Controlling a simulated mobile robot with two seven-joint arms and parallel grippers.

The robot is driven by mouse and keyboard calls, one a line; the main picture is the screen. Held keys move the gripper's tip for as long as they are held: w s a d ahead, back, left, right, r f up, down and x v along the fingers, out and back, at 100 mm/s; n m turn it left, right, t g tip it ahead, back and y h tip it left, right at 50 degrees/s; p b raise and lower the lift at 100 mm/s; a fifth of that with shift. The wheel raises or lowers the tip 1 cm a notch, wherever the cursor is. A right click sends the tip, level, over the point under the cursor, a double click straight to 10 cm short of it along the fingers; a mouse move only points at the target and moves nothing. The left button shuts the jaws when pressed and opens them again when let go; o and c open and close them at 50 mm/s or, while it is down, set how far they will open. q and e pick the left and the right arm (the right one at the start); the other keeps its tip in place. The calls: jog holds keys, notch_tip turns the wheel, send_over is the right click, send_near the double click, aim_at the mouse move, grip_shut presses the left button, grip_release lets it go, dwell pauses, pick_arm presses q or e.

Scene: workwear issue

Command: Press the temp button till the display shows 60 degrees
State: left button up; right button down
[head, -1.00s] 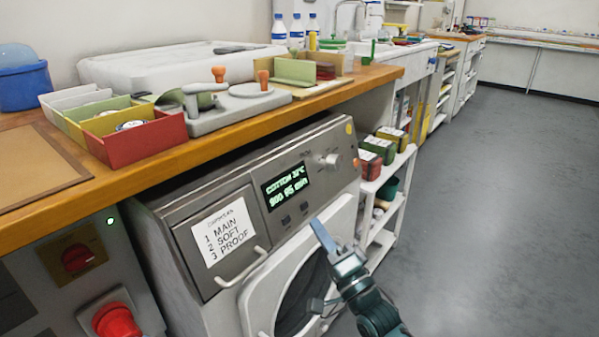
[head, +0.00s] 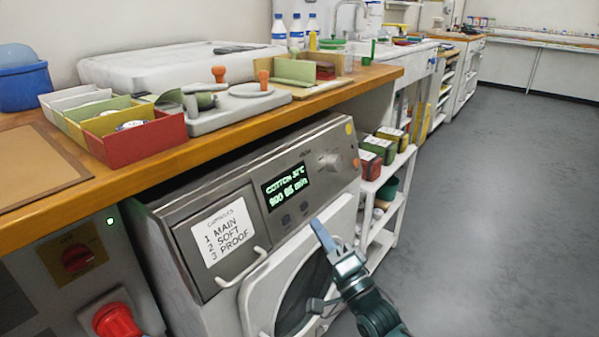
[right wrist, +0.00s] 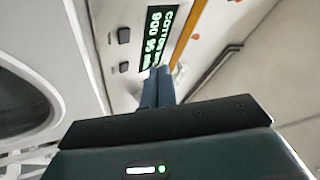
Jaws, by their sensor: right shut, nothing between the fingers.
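The washing machine (head: 318,155) stands under the wooden worktop, its panel tilted in view. Its lit display (head: 286,186) reads COTTON with a temperature that looks like thirty-something °C, and a second line that looks like 900 and minutes. Two small dark buttons sit below it, one on the left (head: 286,220) and one on the right (head: 304,208); their labels are too small to read. My right gripper (head: 318,228) is shut and empty, in front of the panel's lower edge, right of the buttons. In the right wrist view its fingertips (right wrist: 160,76) point toward the display's end (right wrist: 155,50). My left gripper is not in view.
A knob (head: 328,161) and an orange button (head: 356,163) sit right of the display. A white handle (head: 240,275) and the round door (head: 300,295) are below the panel. The worktop edge (head: 215,148) overhangs above. Grey floor to the right is clear.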

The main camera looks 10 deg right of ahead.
aim_at(286, 220)
dwell(0.5)
pick_arm(q)
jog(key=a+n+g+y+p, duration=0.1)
jog(key=p, duration=0.3)
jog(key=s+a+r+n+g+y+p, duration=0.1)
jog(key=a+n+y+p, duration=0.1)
jog(key=p, duration=0.1)
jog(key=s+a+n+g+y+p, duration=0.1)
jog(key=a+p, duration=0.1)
jog(key=p, duration=0.2)
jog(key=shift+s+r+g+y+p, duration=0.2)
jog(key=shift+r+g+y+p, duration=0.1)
pick_arm(e)
jog(key=s+m+h, duration=0.1)
jog(key=m+h, duration=0.1)
jog(key=m, duration=0.6)
jog(key=s+d+r+m+h, duration=0.1)
jog(key=m+h, duration=0.1)
jog(key=m, duration=0.6)
jog(key=s+d+m+h, duration=0.1)
jog(key=m+h, duration=0.1)
jog(key=m, duration=0.7)
jog(key=shift+r+g, duration=0.15)
jog(key=shift+g, duration=0.25)
